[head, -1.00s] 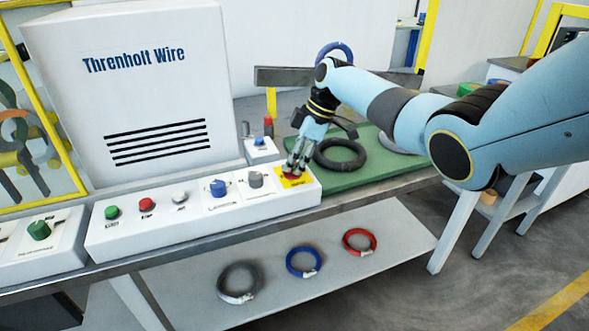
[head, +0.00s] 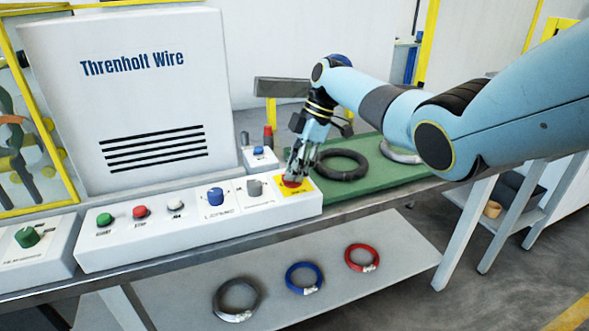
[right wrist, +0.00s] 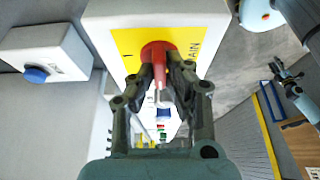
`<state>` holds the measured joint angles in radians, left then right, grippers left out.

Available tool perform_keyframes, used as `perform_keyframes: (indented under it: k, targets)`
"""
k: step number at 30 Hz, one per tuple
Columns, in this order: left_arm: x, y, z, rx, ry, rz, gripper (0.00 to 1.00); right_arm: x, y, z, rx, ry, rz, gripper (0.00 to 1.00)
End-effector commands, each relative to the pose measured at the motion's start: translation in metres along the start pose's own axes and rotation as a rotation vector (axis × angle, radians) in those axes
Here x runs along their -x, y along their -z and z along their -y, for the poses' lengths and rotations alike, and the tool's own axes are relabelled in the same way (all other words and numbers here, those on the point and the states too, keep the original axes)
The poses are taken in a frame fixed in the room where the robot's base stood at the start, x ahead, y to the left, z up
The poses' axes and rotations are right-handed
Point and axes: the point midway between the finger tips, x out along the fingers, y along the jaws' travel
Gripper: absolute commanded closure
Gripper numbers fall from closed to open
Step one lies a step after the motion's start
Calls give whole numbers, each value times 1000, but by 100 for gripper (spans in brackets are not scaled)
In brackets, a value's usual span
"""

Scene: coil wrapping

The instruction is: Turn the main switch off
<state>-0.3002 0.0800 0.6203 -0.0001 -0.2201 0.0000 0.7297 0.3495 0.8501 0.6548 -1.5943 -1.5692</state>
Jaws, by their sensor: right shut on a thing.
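The main switch is a red knob (head: 291,181) on a yellow plate (head: 306,186) at the right end of the long white control panel (head: 200,228). My right gripper (head: 292,173) comes down on it from above, with its fingers shut on the knob. In the right wrist view, the red knob (right wrist: 158,58) sits between the two dark fingers (right wrist: 160,85). The yellow plate there shows part of the word MAIN. The fingers hide part of the knob, and I cannot tell its exact setting. A dark gripper-like part, probably my left gripper (right wrist: 287,82), shows small at the right edge.
A small box with a blue button (head: 259,157) stands behind. A black coil (head: 342,165) lies on the green mat (head: 385,182).

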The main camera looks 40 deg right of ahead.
Motion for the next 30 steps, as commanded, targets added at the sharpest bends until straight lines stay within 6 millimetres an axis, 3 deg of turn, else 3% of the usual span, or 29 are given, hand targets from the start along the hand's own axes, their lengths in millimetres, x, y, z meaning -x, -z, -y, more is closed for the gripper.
perform_keyframes:
  k: [3, 4, 9, 20, 30]
  targets:
    - [0, 0, 0, 0, 0, 0, 60, -3, -1, 2, 0, 5, 1, 100]
    - [0, 0, 0, 0, 0, 0, 60, -3, -1, 2, 0, 5, 1, 84]
    - [0, 0, 0, 0, 0, 0, 60, -2, -1, 2, -1, 4, 1, 64]
    - [0, -1, 0, 0, 0, 1, 60, 9, 0, 0, 0, -1, 1, 64]
    - [0, 0, 0, 0, 0, 0, 60, 80, -1, 0, -1, 0, 2, 64]
